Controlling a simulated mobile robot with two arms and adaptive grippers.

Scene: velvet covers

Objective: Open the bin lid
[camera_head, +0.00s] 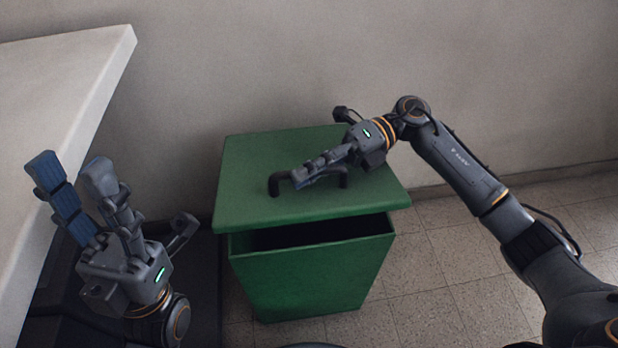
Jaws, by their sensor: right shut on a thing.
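The green bin (310,275) stands on the floor in the middle of the head view. Its flat green lid (245,165) sits above the body, with a dark gap showing at the front between lid and rim. A dark bar handle (275,184) is on top of the lid. My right gripper (300,178) reaches in from the right and is shut on the handle, hiding part of it. My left gripper (75,190) is at the lower left, raised and empty, with its fingers spread apart, away from the bin.
A pale countertop (60,80) runs along the left, close to my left gripper. A plain wall (300,60) is behind the bin. Tiled floor (440,270) lies clear to the right of the bin.

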